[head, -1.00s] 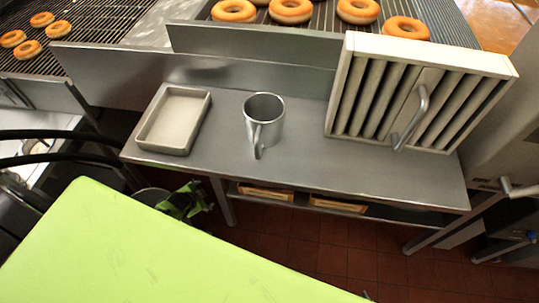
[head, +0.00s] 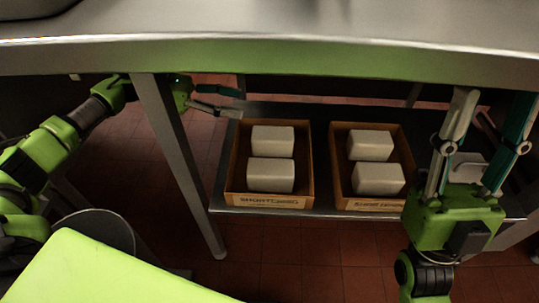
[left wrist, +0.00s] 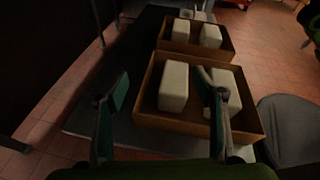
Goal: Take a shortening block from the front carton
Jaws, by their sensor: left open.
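Two brown cartons stand on a shelf under the table in the head view: a left one (head: 268,202) and a right one (head: 370,205). Each holds two pale blocks, such as the left carton's near block (head: 270,175) and far block (head: 273,140). My left gripper (head: 238,103) is open at the left carton's far-left corner, holding nothing. In the left wrist view, its spread fingers (left wrist: 163,85) show before the nearer carton (left wrist: 168,123); one finger overlaps the blocks there. My right gripper (head: 493,105) is open and empty, right of the right carton.
The steel tabletop (head: 300,55) spans above the shelf and limits room overhead. A table leg (head: 182,165) stands left of the left carton, near my left arm. A grey bin (head: 100,228) is at lower left. The shelf (head: 222,185) has a narrow bare strip beside the left carton.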

